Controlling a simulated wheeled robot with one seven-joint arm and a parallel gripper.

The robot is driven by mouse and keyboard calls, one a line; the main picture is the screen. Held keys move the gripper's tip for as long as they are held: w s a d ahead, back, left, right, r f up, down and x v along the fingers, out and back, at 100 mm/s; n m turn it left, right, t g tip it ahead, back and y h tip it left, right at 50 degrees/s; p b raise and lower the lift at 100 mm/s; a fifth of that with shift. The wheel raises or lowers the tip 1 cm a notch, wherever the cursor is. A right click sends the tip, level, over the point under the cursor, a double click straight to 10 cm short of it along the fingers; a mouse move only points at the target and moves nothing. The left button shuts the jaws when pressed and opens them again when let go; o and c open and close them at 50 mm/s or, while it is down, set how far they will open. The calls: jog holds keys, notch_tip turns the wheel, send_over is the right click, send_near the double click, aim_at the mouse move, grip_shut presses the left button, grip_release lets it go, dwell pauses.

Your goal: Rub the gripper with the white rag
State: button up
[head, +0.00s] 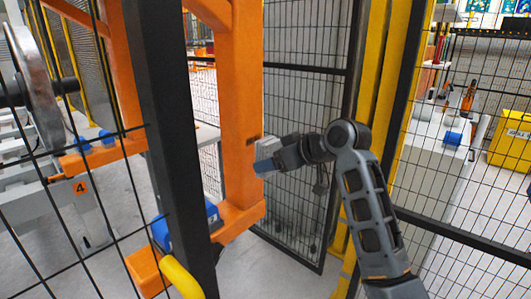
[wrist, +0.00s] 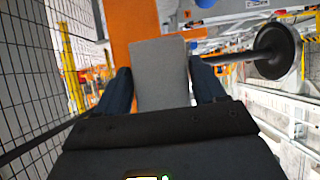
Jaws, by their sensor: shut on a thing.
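My gripper (head: 265,158) is shut on a pale grey-white block-like thing, which looks like the rag (head: 263,147). In the wrist view the rag (wrist: 160,72) shows as a flat grey slab between the two dark fingers of my gripper (wrist: 162,85). A large orange gantry gripper arm (head: 241,90) hangs upright beside my gripper, with a foot and a blue pad (head: 212,214) low down. The orange arm (wrist: 128,25) also shows behind the rag in the wrist view. The rag is close to it; I cannot tell whether they touch.
A dark fence post (head: 168,110) and mesh stand at the left, with a yellow handle (head: 181,279) below. A steel wheel (head: 35,75) is behind the mesh. A yellow post (head: 402,110) stands close behind my arm. A yellow box (head: 511,140) lies far right.

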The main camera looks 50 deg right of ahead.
jog(key=shift+d+r, duration=0.35)
jog(key=b, duration=0.1)
send_near(243, 151)
jog(key=shift+s+f+x, duration=0.1)
jog(key=shift+f+x, duration=0.05)
jog(key=shift+x, duration=0.6)
jog(key=shift+s+f+x, duration=0.1)
jog(key=shift+f+x, duration=0.05)
jog(key=shift+x, duration=0.6)
jog(key=shift+s+f+x, duration=0.1)
jog(key=shift+f+x, duration=0.05)
jog(key=shift+x, duration=0.6)
jog(key=shift+w, duration=0.9)
jog(key=shift+d, duration=0.1)
jog(key=d, duration=0.8)
jog(key=shift+w+a, duration=0.1)
jog(key=shift+a, duration=0.05)
